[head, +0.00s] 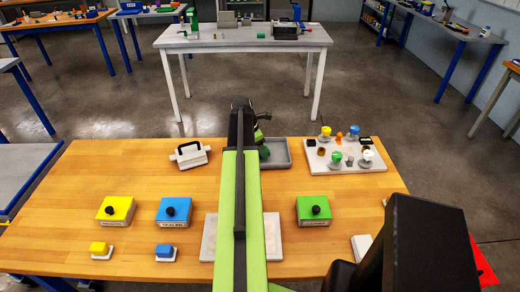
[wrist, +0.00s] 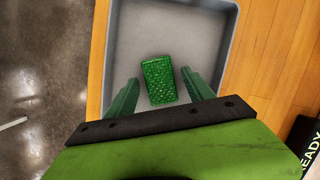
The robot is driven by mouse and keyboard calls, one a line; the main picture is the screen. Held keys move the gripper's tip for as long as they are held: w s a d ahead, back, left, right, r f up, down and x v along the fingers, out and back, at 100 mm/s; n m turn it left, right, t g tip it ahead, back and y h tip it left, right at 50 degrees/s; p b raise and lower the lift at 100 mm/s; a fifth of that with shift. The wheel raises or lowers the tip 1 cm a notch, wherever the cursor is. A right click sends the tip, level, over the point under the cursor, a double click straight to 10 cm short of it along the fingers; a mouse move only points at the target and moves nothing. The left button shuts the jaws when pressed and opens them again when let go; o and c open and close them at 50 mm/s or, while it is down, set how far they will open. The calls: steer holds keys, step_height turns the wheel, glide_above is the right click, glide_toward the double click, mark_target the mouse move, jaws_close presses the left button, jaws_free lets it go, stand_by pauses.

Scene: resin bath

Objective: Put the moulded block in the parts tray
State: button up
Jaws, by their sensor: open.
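The moulded block (wrist: 159,80) is a green, bumpy-textured block. In the wrist view it lies on the floor of the grey parts tray (wrist: 230,40), clear of the tray's walls. My gripper (wrist: 161,76) is open, with one green finger on each side of the block and a gap visible on both sides. In the head view, the tray (head: 282,163) sits at the far edge of the wooden table, partly hidden by my arm. My gripper (head: 262,143) is over it there, and I cannot make out the block clearly.
A board with several coloured knobs (head: 321,163) stands right of the tray. A white handled piece (head: 190,154) lies left. A pale slab (head: 272,240) lies under my arm.

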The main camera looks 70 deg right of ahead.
steer(key=p+v, duration=1.1)
steer(key=v, duration=0.1)
steer(key=shift+r+p, duration=0.15)
steer(key=shift+p, duration=0.25)
